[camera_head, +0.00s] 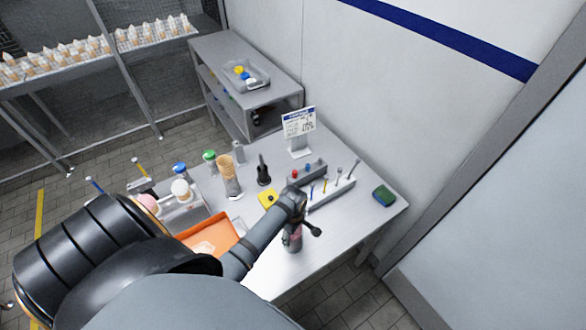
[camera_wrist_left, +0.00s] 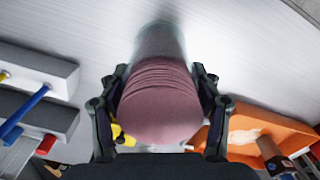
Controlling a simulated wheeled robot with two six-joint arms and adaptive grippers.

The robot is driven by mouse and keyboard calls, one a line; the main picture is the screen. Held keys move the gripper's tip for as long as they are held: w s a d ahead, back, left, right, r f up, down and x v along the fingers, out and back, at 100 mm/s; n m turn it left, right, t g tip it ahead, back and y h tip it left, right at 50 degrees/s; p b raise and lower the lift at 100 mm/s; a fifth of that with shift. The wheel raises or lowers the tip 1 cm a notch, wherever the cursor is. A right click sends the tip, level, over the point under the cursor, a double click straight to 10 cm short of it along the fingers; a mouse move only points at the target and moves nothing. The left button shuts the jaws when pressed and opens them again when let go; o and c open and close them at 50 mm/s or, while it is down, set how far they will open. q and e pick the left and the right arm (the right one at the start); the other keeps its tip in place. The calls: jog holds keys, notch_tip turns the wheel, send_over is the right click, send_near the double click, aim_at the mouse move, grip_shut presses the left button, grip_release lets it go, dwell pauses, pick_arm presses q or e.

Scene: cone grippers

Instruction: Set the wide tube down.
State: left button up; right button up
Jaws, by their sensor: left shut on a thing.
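The wide tube (camera_wrist_left: 162,110) fills the middle of the left wrist view, with a ribbed mauve cap towards me and a pale see-through body beyond it. My left gripper (camera_wrist_left: 160,80) is shut on it, one finger on each side of the cap. In the head view my left gripper (camera_head: 296,230) is over the right front part of the steel table (camera_head: 268,268), and the wide tube (camera_head: 292,243) shows below it, roughly upright. I cannot tell whether its bottom touches the table. My right gripper is not in view.
An orange tray (camera_head: 212,236) lies left of the tube. Grey racks with thin tools (camera_head: 330,196) stand behind it, beside a yellow pad (camera_head: 268,198). A cone stack (camera_head: 228,175), a sign (camera_head: 299,124) and a green sponge (camera_head: 384,195) are further off. Bare table surrounds the tube's front and right.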

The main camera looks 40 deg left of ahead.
pick_arm(q)
jog(key=o, duration=1.5)
jog(key=shift+f, duration=0.1)
notch_tip(320, 180, up, 11)
jog(key=shift+r+b, duration=0.15)
jog(key=shift+b, duration=1.1)
jog(key=shift+r, duration=0.5)
